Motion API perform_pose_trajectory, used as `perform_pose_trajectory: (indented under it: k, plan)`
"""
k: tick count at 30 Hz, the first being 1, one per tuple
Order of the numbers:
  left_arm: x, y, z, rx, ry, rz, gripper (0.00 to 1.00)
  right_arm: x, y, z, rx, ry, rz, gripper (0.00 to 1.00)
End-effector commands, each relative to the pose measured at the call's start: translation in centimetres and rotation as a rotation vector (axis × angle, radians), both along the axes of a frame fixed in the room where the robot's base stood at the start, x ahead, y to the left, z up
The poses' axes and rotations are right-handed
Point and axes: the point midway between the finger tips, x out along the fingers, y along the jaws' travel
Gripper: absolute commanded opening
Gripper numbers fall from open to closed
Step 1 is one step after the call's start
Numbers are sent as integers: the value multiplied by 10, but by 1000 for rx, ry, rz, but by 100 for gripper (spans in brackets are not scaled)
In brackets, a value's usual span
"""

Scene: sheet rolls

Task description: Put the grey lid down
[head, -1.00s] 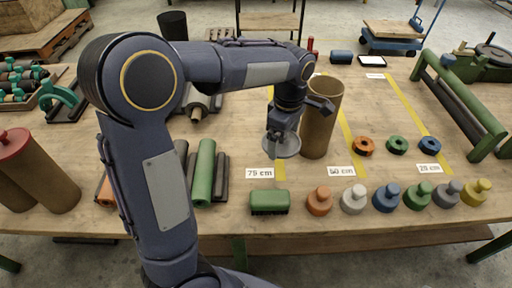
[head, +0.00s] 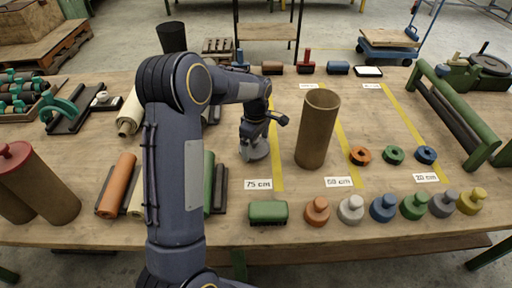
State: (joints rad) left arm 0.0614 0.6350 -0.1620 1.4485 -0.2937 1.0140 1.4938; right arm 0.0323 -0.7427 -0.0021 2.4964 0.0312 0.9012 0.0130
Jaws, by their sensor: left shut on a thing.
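The grey lid (head: 258,152) is a round disc at the tips of my left gripper (head: 253,140). My left gripper points down and is shut on the lid, to the left of an open brown cardboard tube (head: 318,128). The lid is at or just above the table (head: 290,215); I cannot tell if it touches. The tube stands upright with its open top showing. My right gripper is not in view.
Several coloured knobbed plugs (head: 383,208) line the front edge, beside a green brush-like block (head: 268,211). Coloured rings (head: 393,155) lie to the right. An orange roll (head: 118,184) and a red-capped tube (head: 38,185) are at the left.

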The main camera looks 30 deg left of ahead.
Motion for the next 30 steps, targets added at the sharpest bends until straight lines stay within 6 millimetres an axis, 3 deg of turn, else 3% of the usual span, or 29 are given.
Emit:
perform_pose_trajectory:
  k: [4,16,17,18,25,30]
  plan:
    - [-1,-1,-23,-1,5,-2,72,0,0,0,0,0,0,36]
    - [-1,-2,-30,-1,1,-2,72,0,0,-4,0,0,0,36]
    - [-1,-2,-29,-1,1,-1,97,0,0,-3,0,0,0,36]
    - [-1,-2,-28,-1,1,-1,100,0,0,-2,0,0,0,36]
    - [-1,-1,-27,-1,1,-1,100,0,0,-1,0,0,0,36]
    - [0,-1,-10,0,-3,-1,100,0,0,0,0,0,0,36]
